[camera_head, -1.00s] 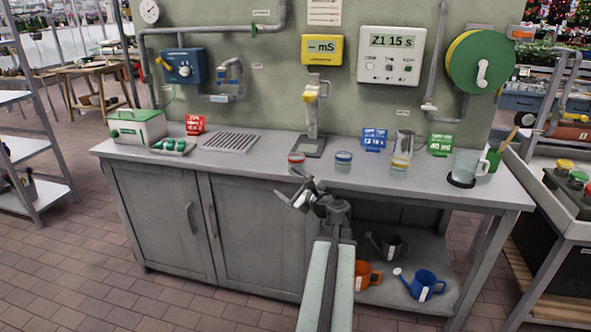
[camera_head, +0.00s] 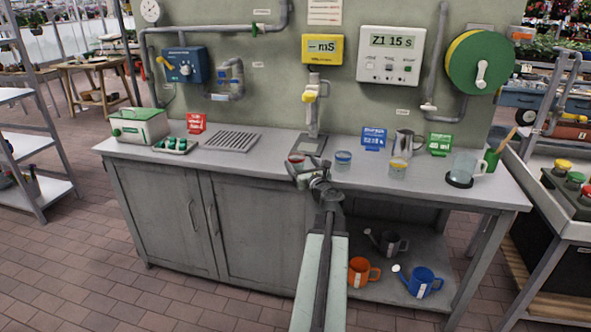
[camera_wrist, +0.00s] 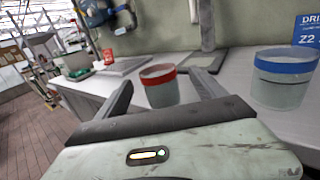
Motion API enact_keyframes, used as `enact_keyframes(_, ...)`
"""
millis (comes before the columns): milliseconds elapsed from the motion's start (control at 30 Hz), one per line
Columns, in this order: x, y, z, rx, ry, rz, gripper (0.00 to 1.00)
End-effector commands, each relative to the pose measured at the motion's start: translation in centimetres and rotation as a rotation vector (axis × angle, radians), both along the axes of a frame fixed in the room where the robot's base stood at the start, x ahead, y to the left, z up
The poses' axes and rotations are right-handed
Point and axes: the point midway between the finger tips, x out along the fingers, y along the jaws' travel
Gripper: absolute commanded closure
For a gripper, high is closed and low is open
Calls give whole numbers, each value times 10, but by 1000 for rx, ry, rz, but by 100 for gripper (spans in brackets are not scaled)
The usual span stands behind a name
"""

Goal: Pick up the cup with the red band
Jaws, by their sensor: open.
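The cup with the red band (camera_wrist: 160,88) stands upright on the counter in the wrist view, between and beyond my two open fingers. In the head view the red-banded cup (camera_head: 296,157) shows near the counter's front edge, partly hidden by my gripper. My gripper (camera_head: 303,172) is open and empty, just in front of the cup; its fingers also show in the wrist view (camera_wrist: 162,100). I cannot tell whether the fingertips flank the cup.
A blue-banded cup (camera_wrist: 284,75) stands close to the right, also in the head view (camera_head: 343,158). A yellow-banded cup (camera_head: 398,167) and metal pitcher (camera_head: 405,143) stand farther right.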

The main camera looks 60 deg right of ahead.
Motion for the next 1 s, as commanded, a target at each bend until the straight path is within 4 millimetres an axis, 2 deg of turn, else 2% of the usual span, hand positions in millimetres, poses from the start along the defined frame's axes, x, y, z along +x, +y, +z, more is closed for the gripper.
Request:
enact_keyframes(133,22,-18,-7,-1,1,1,20)
enact_keyframes(233,34,-27,-4,-1,1,1,20)
enact_keyframes(467,35,-27,-4,-1,1,0,20)
enact_keyframes(700,35,-27,-4,-1,1,-1,87)
enact_keyframes(767,35,-28,-4,-1,1,-1,98)
enact_keyframes(1000,35,-28,-2,-1,1,-1,98)
